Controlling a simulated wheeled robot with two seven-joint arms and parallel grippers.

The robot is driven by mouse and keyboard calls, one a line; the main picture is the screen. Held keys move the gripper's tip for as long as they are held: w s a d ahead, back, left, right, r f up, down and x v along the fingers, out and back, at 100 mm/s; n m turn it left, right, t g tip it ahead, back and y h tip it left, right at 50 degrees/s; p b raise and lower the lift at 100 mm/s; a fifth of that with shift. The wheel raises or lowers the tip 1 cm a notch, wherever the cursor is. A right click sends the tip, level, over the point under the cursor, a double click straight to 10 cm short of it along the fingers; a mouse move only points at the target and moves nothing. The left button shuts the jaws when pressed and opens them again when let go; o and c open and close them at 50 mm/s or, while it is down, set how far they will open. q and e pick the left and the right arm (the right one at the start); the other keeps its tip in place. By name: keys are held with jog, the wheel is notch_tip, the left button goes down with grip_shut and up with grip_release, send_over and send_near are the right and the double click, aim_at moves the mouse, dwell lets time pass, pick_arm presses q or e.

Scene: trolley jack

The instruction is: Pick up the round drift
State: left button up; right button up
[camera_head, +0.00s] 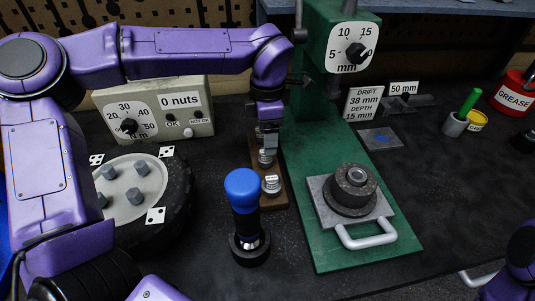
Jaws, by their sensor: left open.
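A narrow brown wooden rack (279,201) stands left of the green press and holds short, round, silver metal pieces. The nearest silver piece (271,185) stands clear at the front of the rack, and another (265,160) is behind it. I cannot tell for sure which of them is the round drift. My left gripper (269,150) points down over the rack at the farther pieces. It is open, and its fingers partly hide what is there. My right gripper is out of view; only a purple part of that arm shows at the lower right.
The green press (330,254) bears a grey plate with a handle (368,236) and a dark round part (352,190). A blue-topped tool (243,191) stands upright in front of the rack. A wheel hub (120,205) with bolts lies left. A drift sign (363,104) stands behind.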

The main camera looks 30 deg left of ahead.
pick_arm(q)
jog(key=shift+f, duration=0.5)
jog(key=f, duration=0.3)
jog(key=f+p, duration=0.1)
jog(key=shift+w+a+f, duration=0.25)
jog(key=shift+a+f, duration=0.1)
jog(key=shift+f, duration=0.05)
jog(key=shift+s+f, duration=0.25)
jog(key=shift+f, duration=0.1)
grip_shut()
jog(key=shift+w+r+p, duration=0.1)
jog(key=shift+r+p, duration=0.4)
jog(key=shift+p, duration=0.1)
notch_tip(320, 180, up, 3)
jog(key=p, duration=0.2)
jog(key=shift+f+p, duration=0.1)
jog(key=shift+p, duration=0.3)
jog(key=s+d+r+p, duration=0.7)
jog(key=s+d+r, duration=0.2)
jog(key=s, duration=0.1)
jog(key=shift+s+d, duration=0.2)
jog(key=shift+d, duration=0.15)
